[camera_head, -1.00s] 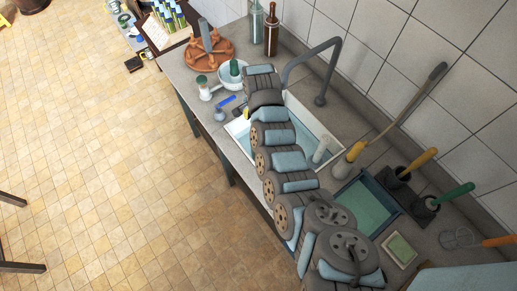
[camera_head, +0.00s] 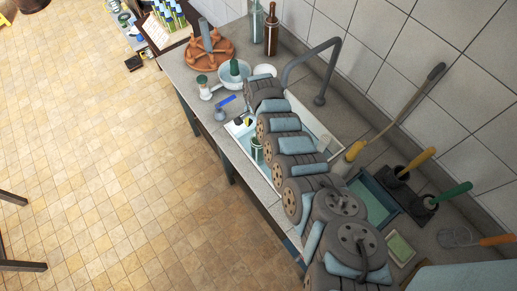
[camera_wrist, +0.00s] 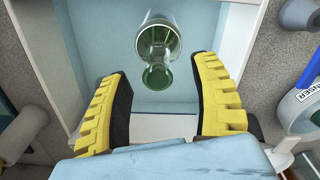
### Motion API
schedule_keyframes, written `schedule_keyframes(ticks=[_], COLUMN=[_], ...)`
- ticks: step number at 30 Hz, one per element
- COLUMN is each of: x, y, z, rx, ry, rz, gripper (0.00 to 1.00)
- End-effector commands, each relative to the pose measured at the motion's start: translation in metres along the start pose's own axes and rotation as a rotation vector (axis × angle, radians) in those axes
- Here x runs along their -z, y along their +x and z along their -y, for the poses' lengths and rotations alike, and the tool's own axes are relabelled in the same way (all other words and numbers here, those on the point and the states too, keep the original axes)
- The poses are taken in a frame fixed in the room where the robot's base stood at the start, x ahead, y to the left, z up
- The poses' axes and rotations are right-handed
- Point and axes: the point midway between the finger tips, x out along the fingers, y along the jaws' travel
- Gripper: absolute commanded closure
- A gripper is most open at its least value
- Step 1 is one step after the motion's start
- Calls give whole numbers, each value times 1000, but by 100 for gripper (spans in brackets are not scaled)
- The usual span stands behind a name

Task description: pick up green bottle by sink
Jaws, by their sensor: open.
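A green glass bottle (camera_wrist: 158,48) stands inside the pale blue sink basin (camera_wrist: 95,25), seen from above in the wrist view. My gripper (camera_wrist: 162,72) is open, with a yellow-and-black finger on each side of the bottle's near end and gaps showing. I cannot tell how far the fingertips are above it. In the head view a dark green bottle (camera_head: 257,150) shows at the sink's front side, beside my arm. My arm covers much of the sink (camera_head: 310,125) and most of my gripper.
A grey faucet (camera_head: 320,75) arches behind my arm. A teal tray (camera_head: 372,200) and upright handled tools (camera_head: 418,165) are right.

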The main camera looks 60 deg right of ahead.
Motion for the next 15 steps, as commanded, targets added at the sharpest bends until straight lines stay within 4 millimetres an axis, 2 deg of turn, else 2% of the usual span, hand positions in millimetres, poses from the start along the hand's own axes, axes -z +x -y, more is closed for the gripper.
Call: schedule_keyframes(ticks=[11,15], x=[1,2], y=[13,23], z=[-2,-2], rx=[-3,-2], ry=[-3,-3], rz=[2,1], gripper=[37,37])
